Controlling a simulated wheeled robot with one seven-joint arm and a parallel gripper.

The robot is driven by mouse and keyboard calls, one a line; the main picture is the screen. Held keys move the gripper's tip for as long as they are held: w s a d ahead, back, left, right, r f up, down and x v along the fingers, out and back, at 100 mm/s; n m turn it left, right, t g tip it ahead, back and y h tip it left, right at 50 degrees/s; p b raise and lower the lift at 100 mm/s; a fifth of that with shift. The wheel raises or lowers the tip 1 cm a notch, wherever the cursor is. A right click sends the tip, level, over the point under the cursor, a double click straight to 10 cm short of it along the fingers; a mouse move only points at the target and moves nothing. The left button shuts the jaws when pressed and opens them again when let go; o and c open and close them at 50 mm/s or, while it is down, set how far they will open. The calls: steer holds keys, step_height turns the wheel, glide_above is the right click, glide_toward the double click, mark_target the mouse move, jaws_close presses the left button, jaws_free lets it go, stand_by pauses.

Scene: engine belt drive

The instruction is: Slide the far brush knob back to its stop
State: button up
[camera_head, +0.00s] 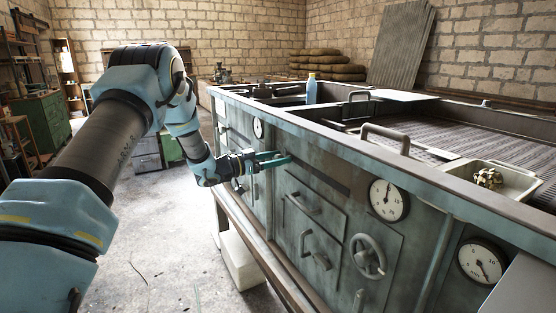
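My gripper (282,158) is at the front panel of the long blue-grey machine (335,150), near its far end. Its two teal fingers point right, with a narrow gap between them, and I see nothing held there. A dark horizontal slot (318,178) runs along the panel to the right of the fingertips. I cannot make out the far brush knob; the gripper and wrist cover part of the panel there. Whether the fingers touch anything is too small to tell.
Nearer along the panel are drawer handles (304,204), a handwheel (367,256) and dials (389,200). On top are a raised handle (385,136), a blue bottle (311,89) and a tray (497,180). The floor to the left (160,230) is mostly clear.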

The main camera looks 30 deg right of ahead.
steer(key=shift+s, duration=0.1)
steer(key=shift+a+f, duration=0.1)
steer(key=shift+a, duration=0.15)
steer(key=a+b, duration=0.3)
steer(key=a, duration=0.7)
steer(key=shift+w+a, duration=0.15)
steer(key=shift+w, duration=0.15)
